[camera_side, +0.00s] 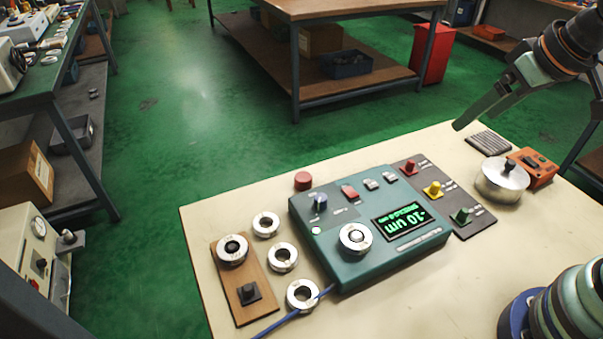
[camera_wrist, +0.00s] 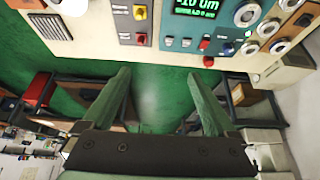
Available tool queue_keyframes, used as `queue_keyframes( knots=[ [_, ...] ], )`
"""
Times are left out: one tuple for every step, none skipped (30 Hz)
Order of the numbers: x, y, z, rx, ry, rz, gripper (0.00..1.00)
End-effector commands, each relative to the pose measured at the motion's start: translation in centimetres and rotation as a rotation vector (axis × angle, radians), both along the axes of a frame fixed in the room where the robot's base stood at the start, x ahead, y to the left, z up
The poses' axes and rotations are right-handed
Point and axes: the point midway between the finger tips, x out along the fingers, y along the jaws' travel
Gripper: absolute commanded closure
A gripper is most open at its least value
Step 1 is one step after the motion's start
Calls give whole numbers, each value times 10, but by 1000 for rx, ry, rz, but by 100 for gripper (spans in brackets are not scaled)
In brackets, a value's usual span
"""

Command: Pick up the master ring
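Several similar silver rings are in view, and I cannot tell from markings which is the master ring. One ring (camera_side: 231,241) sits at the far end of a brown wooden board (camera_side: 262,308). Three loose rings lie on the bench beside it: a far one (camera_side: 257,222), a middle one (camera_side: 273,259) and a near one (camera_side: 292,297). Another ring (camera_side: 344,239) sits on the teal gauge box (camera_side: 330,270), whose display reads -10 um. My gripper (camera_side: 478,116) is raised at the right, away from all rings. In the wrist view my gripper (camera_wrist: 158,73) is open and empty.
A dark panel (camera_side: 466,232) with red, yellow and green knobs adjoins the gauge box. A lidded metal pot (camera_side: 500,184), an orange box (camera_side: 540,172) and a dark ribbed pad (camera_side: 489,143) stand at the right. A blue cable (camera_side: 290,318) runs by the near ring. The front bench is clear.

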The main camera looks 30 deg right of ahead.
Motion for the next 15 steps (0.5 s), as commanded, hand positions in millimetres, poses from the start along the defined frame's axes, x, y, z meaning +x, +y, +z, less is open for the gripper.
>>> queue_keyframes(
  knots=[
    [0, 0, 0, 0, 0, 0, 0],
    [0, 0, 0, 0, 0, 0, 0],
    [0, 0, 0, 0, 0, 0, 0],
    [0, 0, 0, 0, 0, 0, 0],
    [0, 0, 0, 0, 0, 0, 0],
    [0, 0, 0, 0, 0, -1, 0],
    [0, 0, 0, 2, 1, -2, 0],
    [0, 1, 0, 6, 3, -8, 0],
    [1, 3, 0, 16, 8, -19, 0],
    [2, 5, -1, 27, 14, -34, 0],
    [3, 8, -1, 41, 23, -54, 0],
    [5, 12, -2, 66, 38, -89, 0],
    [7, 16, -3, 87, 51, -121, 0],
    [9, 21, -4, 111, 67, -159, 0],
    [11, 28, -6, 144, 90, -214, 0]
  ],
)
